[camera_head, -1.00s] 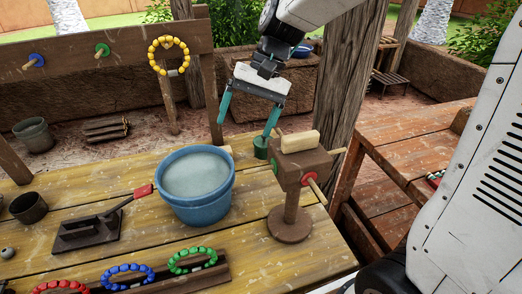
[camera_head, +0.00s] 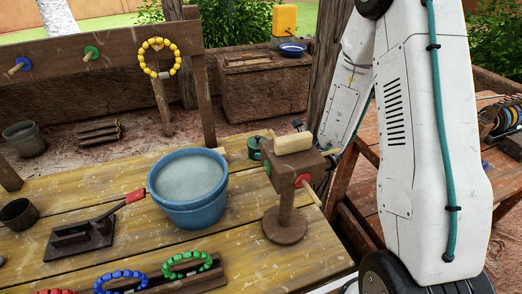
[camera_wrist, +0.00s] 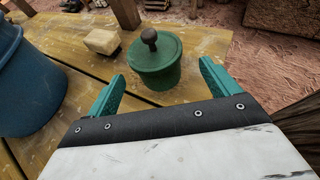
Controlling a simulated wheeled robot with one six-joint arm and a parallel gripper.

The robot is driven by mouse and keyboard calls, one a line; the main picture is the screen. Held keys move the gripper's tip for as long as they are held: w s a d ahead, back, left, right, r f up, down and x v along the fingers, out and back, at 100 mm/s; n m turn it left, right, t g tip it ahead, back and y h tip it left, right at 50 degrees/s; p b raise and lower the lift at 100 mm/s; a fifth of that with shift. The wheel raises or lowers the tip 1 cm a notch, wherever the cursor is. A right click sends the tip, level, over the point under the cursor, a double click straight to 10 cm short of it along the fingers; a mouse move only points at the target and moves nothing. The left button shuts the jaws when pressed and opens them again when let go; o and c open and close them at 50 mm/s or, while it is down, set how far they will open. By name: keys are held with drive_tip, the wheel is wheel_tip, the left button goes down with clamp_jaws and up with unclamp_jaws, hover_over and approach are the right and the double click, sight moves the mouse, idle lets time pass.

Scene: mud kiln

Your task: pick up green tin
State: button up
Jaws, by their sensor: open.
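The green tin (camera_wrist: 155,70) stands upright on the wooden table, with a lid and a dark round knob. In the head view the tin (camera_head: 254,148) is partly hidden behind the wooden stand. My gripper (camera_wrist: 161,75) is open and empty in the wrist view. Its two teal fingers point towards the tin, with one tip on each side of its near part. I cannot tell whether either finger touches it. In the head view my fingers are hidden.
A blue bucket of greyish contents (camera_head: 188,192) stands left of the tin. A pale block (camera_wrist: 103,41) lies beside the tin. The wooden stand (camera_head: 286,216), with a block on top, stands in front of it.

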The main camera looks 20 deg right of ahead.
sight(257, 148)
drive_tip(key=x, duration=0.6)
drive_tip(key=shift+w+a+f, duration=0.15)
drive_tip(key=shift+a+f, duration=0.15)
drive_tip(key=shift+a, duration=0.05)
drive_tip(key=c, duration=1.1)
